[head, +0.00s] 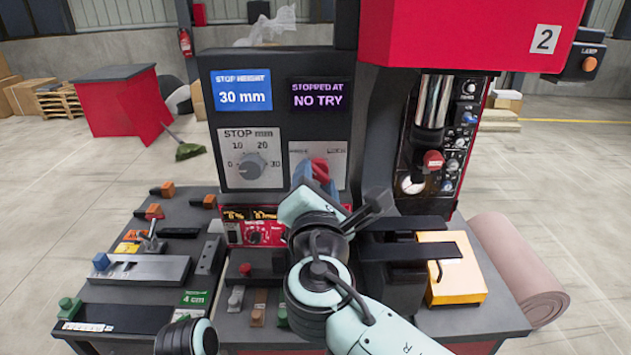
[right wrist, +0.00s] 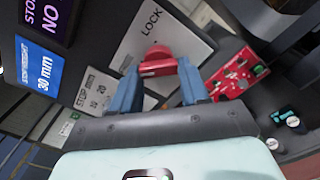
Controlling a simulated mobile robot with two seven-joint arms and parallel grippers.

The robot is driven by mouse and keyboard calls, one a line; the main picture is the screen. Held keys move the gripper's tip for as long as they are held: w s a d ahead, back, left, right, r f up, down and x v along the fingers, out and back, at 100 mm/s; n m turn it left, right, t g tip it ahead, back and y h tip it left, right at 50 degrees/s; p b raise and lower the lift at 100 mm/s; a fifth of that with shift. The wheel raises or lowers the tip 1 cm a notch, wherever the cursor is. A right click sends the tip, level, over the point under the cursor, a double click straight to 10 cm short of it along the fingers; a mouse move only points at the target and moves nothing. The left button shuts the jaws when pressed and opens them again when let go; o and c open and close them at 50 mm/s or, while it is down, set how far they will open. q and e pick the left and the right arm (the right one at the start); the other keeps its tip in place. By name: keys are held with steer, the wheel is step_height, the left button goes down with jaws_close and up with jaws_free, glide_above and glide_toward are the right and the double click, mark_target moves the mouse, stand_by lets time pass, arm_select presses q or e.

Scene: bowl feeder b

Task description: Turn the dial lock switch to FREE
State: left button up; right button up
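The dial lock switch is a red knob (head: 319,168) on a pale plate marked LOCK, to the right of the stop dial (head: 250,170). In the right wrist view the red knob (right wrist: 157,62) shows between the tips of my right gripper's blue fingers. My right gripper (head: 323,174) is at the switch, its fingers apart with one on each side of the knob; contact is unclear. The LOCK plate (right wrist: 165,32) is partly covered, and the FREE label cannot be read. My left gripper is out of view.
Screens above read STOP HEIGHT 30 mm (head: 241,90) and STOPPED AT NO TRY (head: 319,95). A red control panel (head: 250,228) sits below the dial. A press column with a red knob (head: 433,160) and a yellow block (head: 457,275) stand to the right. Blocks and levers crowd the left bench.

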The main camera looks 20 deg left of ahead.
steer(key=o, duration=0.4)
steer(key=shift+s, duration=0.15)
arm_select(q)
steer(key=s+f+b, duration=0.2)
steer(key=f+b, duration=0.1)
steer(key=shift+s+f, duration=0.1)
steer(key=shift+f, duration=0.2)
arm_select(e)
steer(key=v, duration=1.3)
steer(key=shift+s, duration=0.1)
